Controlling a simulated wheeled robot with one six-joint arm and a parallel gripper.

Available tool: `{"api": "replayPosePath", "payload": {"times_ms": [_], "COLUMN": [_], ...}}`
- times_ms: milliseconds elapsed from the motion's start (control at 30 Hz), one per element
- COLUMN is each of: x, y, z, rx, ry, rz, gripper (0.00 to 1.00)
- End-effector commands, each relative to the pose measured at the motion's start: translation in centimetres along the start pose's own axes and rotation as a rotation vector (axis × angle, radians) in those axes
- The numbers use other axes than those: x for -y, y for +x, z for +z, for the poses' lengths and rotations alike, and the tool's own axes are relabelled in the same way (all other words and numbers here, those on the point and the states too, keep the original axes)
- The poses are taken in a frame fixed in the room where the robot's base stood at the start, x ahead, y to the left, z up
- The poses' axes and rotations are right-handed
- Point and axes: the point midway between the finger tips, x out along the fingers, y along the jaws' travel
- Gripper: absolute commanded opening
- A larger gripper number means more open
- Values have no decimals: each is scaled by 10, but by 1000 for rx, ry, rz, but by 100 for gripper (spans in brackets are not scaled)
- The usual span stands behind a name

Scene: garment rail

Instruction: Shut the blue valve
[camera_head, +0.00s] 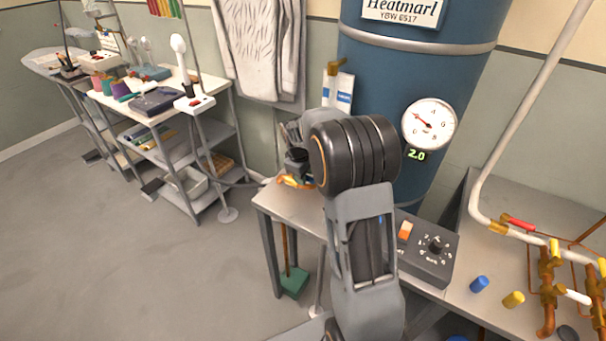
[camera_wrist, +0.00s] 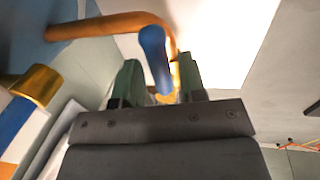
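The blue valve's lever (camera_wrist: 155,58) shows in the wrist view, by a copper pipe (camera_wrist: 110,24) and a brass fitting (camera_wrist: 176,75). My gripper (camera_wrist: 160,82) has its two green fingers apart, one on each side of the lever. The lever's near end lies between the fingertips; I cannot tell whether either finger touches it. In the head view my wrist and arm hide most of the gripper and the valve. A bit of brass-coloured pipe (camera_head: 294,182) shows below my wrist, beside the blue tank (camera_head: 390,75).
A dial gauge (camera_head: 429,124) is on the tank. A control box (camera_head: 426,250) stands on the bench, with loose blue (camera_head: 479,284) and yellow (camera_head: 513,299) pieces and copper pipework (camera_head: 547,290) at right.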

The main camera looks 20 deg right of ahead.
Motion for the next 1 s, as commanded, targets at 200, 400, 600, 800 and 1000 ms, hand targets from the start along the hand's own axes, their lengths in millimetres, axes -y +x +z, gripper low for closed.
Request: {"api": "replayPosePath", "payload": {"times_ms": [200,400,600,800,1000], "x": [0,0,0,1,4], "y": [0,0,0,0,0], "z": [0,0,0,0,0], "rx": [0,0,0,4,21], "ry": [0,0,0,15,101], "rz": [0,0,-1,-1,-1], "gripper": [17,0,0,0,0]}}
